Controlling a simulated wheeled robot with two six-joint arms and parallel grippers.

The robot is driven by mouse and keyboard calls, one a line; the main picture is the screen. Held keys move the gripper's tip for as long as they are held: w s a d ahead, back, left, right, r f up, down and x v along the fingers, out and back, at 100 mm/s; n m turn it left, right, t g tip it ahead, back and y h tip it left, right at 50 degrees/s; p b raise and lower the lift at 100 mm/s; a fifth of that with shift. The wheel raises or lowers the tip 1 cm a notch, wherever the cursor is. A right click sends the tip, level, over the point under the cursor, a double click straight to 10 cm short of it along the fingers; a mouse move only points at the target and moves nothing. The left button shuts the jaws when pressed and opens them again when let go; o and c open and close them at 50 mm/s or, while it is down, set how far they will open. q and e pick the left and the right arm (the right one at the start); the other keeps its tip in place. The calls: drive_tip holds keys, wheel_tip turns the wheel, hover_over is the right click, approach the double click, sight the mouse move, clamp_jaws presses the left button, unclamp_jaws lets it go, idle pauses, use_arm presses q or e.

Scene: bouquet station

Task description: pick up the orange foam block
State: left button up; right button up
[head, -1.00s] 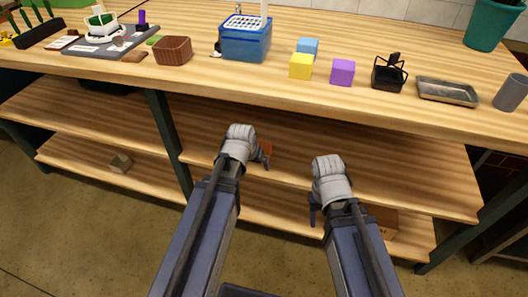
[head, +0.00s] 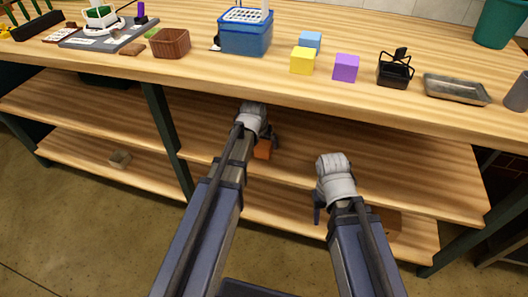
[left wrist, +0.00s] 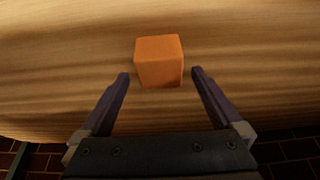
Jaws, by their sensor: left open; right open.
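The orange foam block (head: 263,149) sits on the upper of the shelves under the tabletop. In the head view my left gripper partly hides it. The left wrist view shows the block (left wrist: 159,61) whole, just beyond the fingertips and centred between them. My left gripper (left wrist: 160,74) is open and empty; in the head view it (head: 272,140) reaches in under the tabletop edge, close to the block. My right gripper (head: 317,206) is open in front of the shelves, with nothing seen in it; its fingers are mostly hidden.
The wooden tabletop (head: 200,72) overhangs the shelf (head: 360,165). On it stand a blue crate (head: 245,38), yellow (head: 302,61), purple (head: 346,67) and blue (head: 310,40) blocks, a black caddy (head: 395,70) and a metal tray (head: 455,89). A dark post (head: 166,135) stands left of my left arm.

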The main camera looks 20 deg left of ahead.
sight(263, 145)
use_arm(q)
drive_tip(key=b+x, duration=0.2)
drive_tip(key=x, duration=0.1)
drive_tip(key=shift+f, duration=0.15)
use_arm(e)
wheel_tip(263, 145, down, 3)
drive_tip(key=shift+w+d+r, duration=0.1)
drive_tip(key=shift+d, duration=0.05)
use_arm(q)
drive_tip(key=shift+c, duration=0.2)
drive_tip(key=c, duration=1.2)
drive_tip(key=shift+r, duration=0.25)
use_arm(e)
drive_tip(key=shift+r, duration=0.1)
